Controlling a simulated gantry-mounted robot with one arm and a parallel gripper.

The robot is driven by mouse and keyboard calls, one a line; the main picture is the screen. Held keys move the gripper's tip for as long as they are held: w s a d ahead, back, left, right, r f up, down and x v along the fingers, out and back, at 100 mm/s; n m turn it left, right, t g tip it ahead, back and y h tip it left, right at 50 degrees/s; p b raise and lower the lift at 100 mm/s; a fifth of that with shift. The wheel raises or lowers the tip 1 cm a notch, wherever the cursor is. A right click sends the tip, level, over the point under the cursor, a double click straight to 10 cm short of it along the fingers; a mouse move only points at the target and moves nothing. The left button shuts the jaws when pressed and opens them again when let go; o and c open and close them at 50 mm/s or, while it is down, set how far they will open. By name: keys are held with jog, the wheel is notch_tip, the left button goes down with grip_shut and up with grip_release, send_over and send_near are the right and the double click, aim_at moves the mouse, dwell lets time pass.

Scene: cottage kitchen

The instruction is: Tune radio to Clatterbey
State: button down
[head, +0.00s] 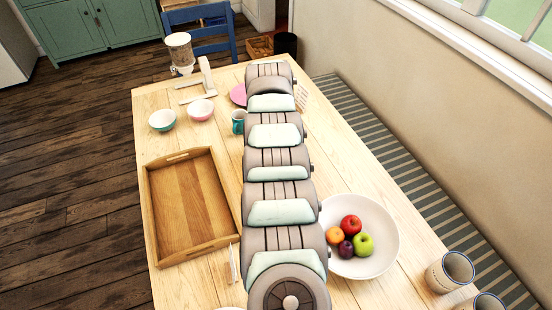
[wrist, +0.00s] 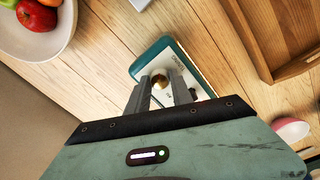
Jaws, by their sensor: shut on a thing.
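The radio (wrist: 169,52) shows in the wrist view as a teal box with a pale face, below the top middle. Small dark marks on its face are too small to read, so I cannot tell the station. A brass knob (wrist: 159,82) stands on the face. My gripper (wrist: 163,78) has its two grey fingers on either side of this knob and is shut on it. The fingers and gripper body cover the near part of the face.
A wooden tray (head: 152,212) lies left of my arm, and a white fruit bowl (head: 384,252) stands right of it.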

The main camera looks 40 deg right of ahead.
jog(key=shift+f+m+b, duration=0.15)
jog(key=shift+m+b, duration=0.35)
jog(key=shift+m, duration=0.2)
jog(key=c, duration=1.1)
grip_release()
jog(key=shift+r, duration=0.25)
jog(key=r+p, duration=0.2)
jog(key=r, duration=0.1)
jog(key=r+p, duration=0.3)
jog(key=r, duration=0.1)
jog(key=r+p, duration=0.2)
jog(key=r, duration=0.1)
jog(key=shift+w+a+r, duration=0.1)
jog(key=shift+w+r, duration=0.15)
jog(key=shift+r, duration=0.05)
